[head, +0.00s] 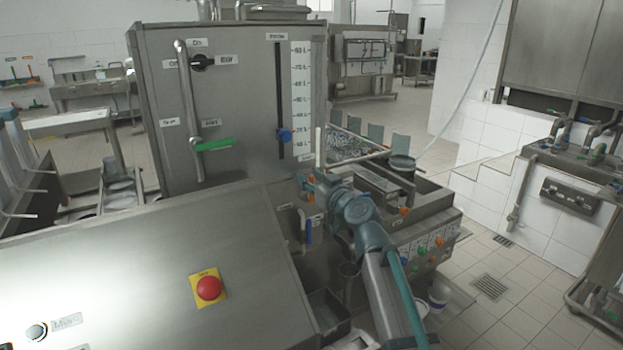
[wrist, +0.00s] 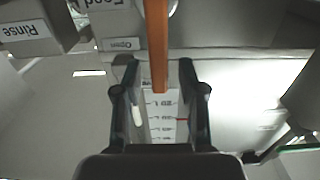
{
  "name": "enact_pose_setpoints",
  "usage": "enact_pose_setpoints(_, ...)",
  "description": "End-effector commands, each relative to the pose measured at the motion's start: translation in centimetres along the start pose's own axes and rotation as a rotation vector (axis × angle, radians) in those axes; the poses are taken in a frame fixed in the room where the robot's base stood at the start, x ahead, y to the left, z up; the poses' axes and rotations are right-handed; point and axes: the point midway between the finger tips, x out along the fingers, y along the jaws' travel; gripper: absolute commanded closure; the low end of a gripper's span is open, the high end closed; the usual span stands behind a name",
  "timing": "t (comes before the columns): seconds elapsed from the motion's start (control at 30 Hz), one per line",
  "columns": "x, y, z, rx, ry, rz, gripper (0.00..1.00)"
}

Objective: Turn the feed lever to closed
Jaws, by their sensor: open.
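The feed lever (wrist: 156,45) is an orange bar in the wrist view, running down from the top edge, with its free end between my fingers. My gripper (wrist: 160,72) is open around it, with a gap on each side; I see no contact. A Feed label (wrist: 108,4) and an Open label (wrist: 122,44) show upside down just left of the lever. I cannot see a closed label.
A Rinse label (wrist: 27,29) shows at left in the wrist view. A blue lever (head: 308,232) hangs below my gripper. A red stop button (head: 208,288) sits on the front cover.

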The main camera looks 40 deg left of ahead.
Motion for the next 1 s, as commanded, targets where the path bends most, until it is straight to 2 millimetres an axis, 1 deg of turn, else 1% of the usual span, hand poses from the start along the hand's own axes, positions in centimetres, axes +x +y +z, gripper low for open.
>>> enact_pose_setpoints(0.1, 0.0, 0.0, 0.0, 0.0, 0.0, 0.0, 0.59)
enact_pose_setpoints(0.13, 0.0, 0.0, 0.0, 0.0, 0.0, 0.0, 0.61)
enact_pose_setpoints(0.37, 0.0, 0.0, 0.0, 0.0, 0.0, 0.0, 0.99)
enact_pose_setpoints(0.77, -0.1, 0.1, 0.1, -0.002, 0.0, 0.001, 1.0)
enact_pose_setpoints(0.87, -0.2, 0.4, 0.2, -0.009, 0.0, 0.006, 1.0)
enact_pose_setpoints(1.0, -0.7, 1.5, 0.4, -0.037, 0.0, 0.022, 1.0)
